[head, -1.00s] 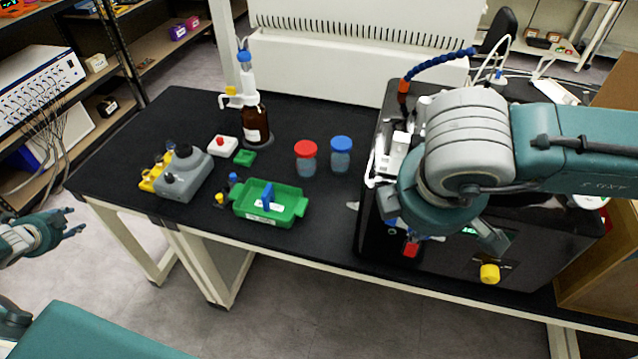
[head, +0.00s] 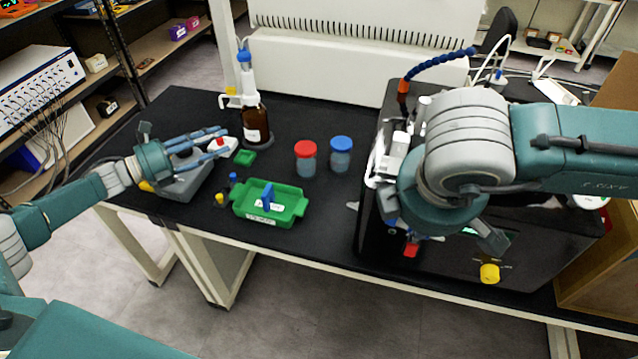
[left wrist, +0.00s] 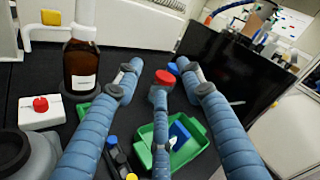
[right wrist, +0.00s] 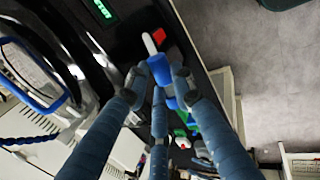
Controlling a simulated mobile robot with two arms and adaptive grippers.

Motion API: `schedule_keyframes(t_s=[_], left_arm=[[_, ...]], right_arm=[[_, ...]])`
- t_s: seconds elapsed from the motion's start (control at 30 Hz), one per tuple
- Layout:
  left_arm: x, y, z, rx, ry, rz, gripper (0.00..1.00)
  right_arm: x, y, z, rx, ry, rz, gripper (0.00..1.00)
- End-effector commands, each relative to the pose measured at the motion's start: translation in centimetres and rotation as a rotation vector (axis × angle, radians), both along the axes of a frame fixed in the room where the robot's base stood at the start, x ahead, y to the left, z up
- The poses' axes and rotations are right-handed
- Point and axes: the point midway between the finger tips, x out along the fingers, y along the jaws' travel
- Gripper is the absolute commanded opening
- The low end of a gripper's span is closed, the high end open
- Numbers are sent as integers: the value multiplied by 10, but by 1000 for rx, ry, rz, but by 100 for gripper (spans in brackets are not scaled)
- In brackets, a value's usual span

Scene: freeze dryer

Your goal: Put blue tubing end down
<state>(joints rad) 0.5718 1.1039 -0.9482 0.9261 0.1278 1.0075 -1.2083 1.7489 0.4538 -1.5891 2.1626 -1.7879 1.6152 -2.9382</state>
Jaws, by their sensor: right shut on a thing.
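A dark blue segmented tube (head: 440,62) rises from an orange fitting on top of the black freeze dryer (head: 440,262). It also shows at the left edge of the right wrist view (right wrist: 25,141). My right gripper (right wrist: 160,78) is shut on a blue piece with a white tip (right wrist: 158,66), close to the dryer's front. I cannot tell whether this piece is a tubing end. In the head view my right arm hides most of that gripper. My left gripper (head: 222,142) is open and empty over the left part of the bench, fingers spread above the grey device.
A green tray (head: 290,212) with a blue item stands near the bench's front edge. Red-lidded (head: 306,160) and blue-lidded (head: 341,155) jars stand behind it. A brown bottle (head: 256,125), a grey device (head: 190,182) and a white box with a red button (left wrist: 41,113) are near my left gripper.

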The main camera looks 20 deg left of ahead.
Motion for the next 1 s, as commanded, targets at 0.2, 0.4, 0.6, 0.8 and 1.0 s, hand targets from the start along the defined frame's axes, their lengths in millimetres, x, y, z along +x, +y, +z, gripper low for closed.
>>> schedule_keyframes(t_s=[0.2,0.4,0.6,0.8,1.0], left_arm=[[-17,-128,34,31,-234,-339,39],[-63,-232,65,96,-522,-668,39],[-113,-294,75,198,-799,-941,39],[-133,-311,71,260,-912,-1052,39],[-140,-329,69,269,-926,-1069,39]], right_arm=[[0,0,0,0,0,0,0],[0,0,0,0,0,0,0],[0,0,0,0,0,0,0],[0,0,0,0,0,0,0],[0,0,0,0,0,0,0]])
